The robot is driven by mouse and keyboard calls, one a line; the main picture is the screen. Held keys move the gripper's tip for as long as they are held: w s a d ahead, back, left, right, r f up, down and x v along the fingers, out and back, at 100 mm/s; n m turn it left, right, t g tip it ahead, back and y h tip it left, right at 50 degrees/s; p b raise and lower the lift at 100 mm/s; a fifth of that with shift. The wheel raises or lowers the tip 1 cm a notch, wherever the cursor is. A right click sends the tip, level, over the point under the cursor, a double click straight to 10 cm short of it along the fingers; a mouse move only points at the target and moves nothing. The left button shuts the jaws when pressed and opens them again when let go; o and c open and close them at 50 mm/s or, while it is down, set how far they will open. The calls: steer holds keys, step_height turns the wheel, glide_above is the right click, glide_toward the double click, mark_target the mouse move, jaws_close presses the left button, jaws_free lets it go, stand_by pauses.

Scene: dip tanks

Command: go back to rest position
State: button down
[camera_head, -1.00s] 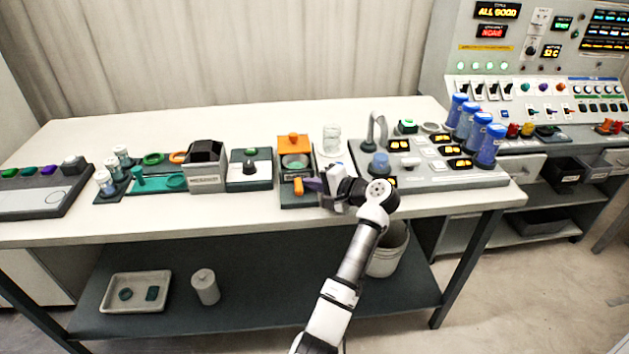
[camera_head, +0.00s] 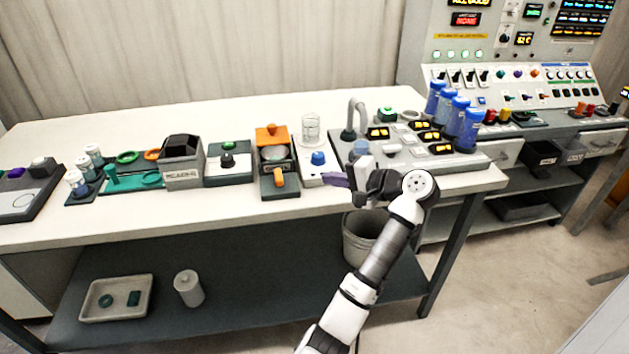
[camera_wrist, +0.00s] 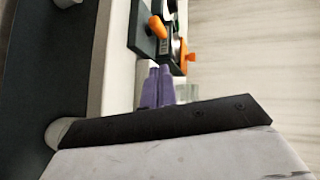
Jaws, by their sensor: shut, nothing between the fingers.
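My gripper (camera_head: 338,180) is at the front edge of the long white table (camera_head: 240,205), in front of a small white unit with a blue knob (camera_head: 318,158). Its purple fingers point left in the head view. In the wrist view the purple fingertips (camera_wrist: 157,85) lie side by side, shut, with nothing held. The orange-handled device (camera_head: 279,178) is just left of the fingertips. It also shows in the wrist view (camera_wrist: 158,27), apart from the fingers.
A grey panel with a curved spout (camera_head: 357,105) and blue canisters (camera_head: 448,106) stand to the right of my gripper. A glass beaker (camera_head: 311,128) stands behind. A bucket (camera_head: 362,240) is below the table. Open floor lies in front at the right.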

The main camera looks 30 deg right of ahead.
steer(key=shift+s+d+r, duration=0.2)
steer(key=shift+s+d, duration=0.15)
steer(key=shift+s, duration=0.2)
